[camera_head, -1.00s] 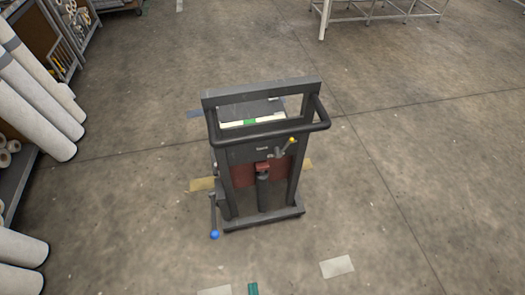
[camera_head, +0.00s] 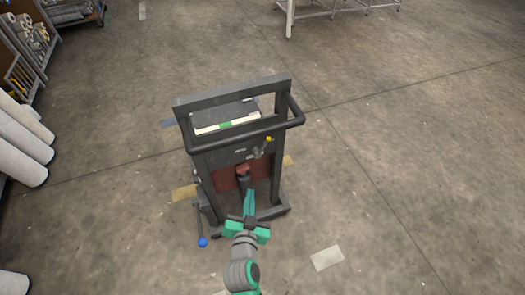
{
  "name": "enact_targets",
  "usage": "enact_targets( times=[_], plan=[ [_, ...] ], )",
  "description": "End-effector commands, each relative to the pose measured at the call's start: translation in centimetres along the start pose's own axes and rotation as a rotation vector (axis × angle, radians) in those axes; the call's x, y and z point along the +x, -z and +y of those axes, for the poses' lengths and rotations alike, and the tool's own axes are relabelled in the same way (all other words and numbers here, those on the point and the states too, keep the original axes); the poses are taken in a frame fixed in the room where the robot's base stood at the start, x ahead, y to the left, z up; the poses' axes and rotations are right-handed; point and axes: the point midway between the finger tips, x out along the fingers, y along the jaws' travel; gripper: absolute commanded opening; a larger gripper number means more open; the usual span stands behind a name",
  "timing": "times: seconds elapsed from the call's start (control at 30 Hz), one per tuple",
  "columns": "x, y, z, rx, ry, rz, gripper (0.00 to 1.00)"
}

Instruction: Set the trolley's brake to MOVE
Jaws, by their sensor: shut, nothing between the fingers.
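The dark grey trolley (camera_head: 230,96) stands upright on the floor at the middle of the view, with a round push handle at its top. A short lever with a yellow tip (camera_head: 269,140) sits on the upper right of its near face and leans up to the right. A longer lever with a blue knob (camera_head: 202,242) hangs down at its lower left side. I cannot tell which is the brake, and any labels are too small to read. My gripper (camera_head: 250,194) is shut and empty, in front of the trolley's lower middle, below the yellow-tipped lever. It hides part of the trolley's lower face.
A red panel (camera_head: 226,181) crosses the trolley's near face. White rolls (camera_head: 20,145) lie at the left edge, with shelving (camera_head: 20,50) behind them. A white metal frame (camera_head: 290,18) stands at the top. The concrete floor to the right is clear apart from a pale patch (camera_head: 327,258).

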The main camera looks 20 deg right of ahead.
Motion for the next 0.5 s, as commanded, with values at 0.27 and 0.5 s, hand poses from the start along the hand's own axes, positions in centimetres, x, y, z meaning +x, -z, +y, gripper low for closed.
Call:
enact_targets(
  times=[0.27,0.5],
  plan=[
    [4.2,4.7,0.0,0.120,-0.103,0.061,0.00],
    [5.8,5.4,0.2,0.137,-0.119,0.069,0.00]
  ],
)
